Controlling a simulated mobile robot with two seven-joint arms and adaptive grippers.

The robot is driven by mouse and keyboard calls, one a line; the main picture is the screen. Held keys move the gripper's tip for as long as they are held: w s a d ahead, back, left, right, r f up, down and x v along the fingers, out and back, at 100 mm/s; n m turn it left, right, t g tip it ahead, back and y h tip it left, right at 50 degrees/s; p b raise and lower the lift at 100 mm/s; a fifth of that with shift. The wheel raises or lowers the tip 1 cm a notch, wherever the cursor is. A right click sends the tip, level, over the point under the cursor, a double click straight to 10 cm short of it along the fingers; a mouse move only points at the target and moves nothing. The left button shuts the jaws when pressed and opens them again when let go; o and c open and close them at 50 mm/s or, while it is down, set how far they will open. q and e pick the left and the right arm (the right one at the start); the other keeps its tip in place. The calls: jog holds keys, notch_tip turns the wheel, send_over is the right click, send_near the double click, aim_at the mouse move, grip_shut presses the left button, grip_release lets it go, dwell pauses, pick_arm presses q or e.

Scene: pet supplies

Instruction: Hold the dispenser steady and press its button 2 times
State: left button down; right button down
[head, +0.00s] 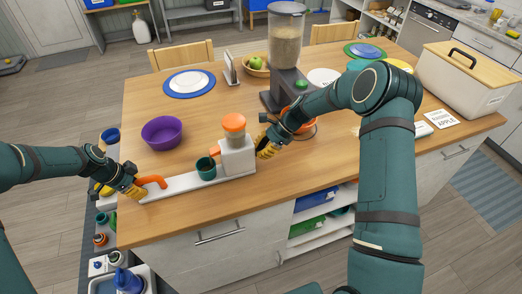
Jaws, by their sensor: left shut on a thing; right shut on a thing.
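A small white dispenser (237,160) with a clear jar and an orange lid (234,122) stands near the table's front edge. A long white base (180,184) runs left from it, with a dark green cup (206,168) on it and an orange curved handle (154,181) at its left end. My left gripper (135,190) is shut at that end, on the handle as it appears. My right gripper (264,150) is shut at the dispenser's right side; its exact hold is partly hidden. No button on the white dispenser can be made out.
A tall dark dispenser (286,38) with a clear hopper and green button stands behind my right arm. A purple bowl (162,132), a blue-rimmed plate (189,83), and a lidded bin (462,85) are on the table. The table's middle is clear.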

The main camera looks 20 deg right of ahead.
pick_arm(q)
jog(key=shift+s+d+f, duration=0.15)
jog(key=shift+f, duration=0.05)
pick_arm(e)
jog(key=shift+a, duration=0.1)
jog(key=shift+d, duration=0.3)
jog(key=d, duration=0.2)
jog(key=d+r, duration=0.1)
jog(key=d, duration=0.1)
jog(key=shift+d, duration=0.25)
jog(key=v, duration=0.8)
jog(key=shift+d+r, duration=0.2)
jog(key=shift+d, duration=0.1)
pick_arm(q)
jog(key=shift+r, duration=0.1)
pick_arm(e)
jog(key=shift+d+r, duration=0.15)
jog(key=shift+d, duration=0.75)
jog(key=shift+a, duration=0.1)
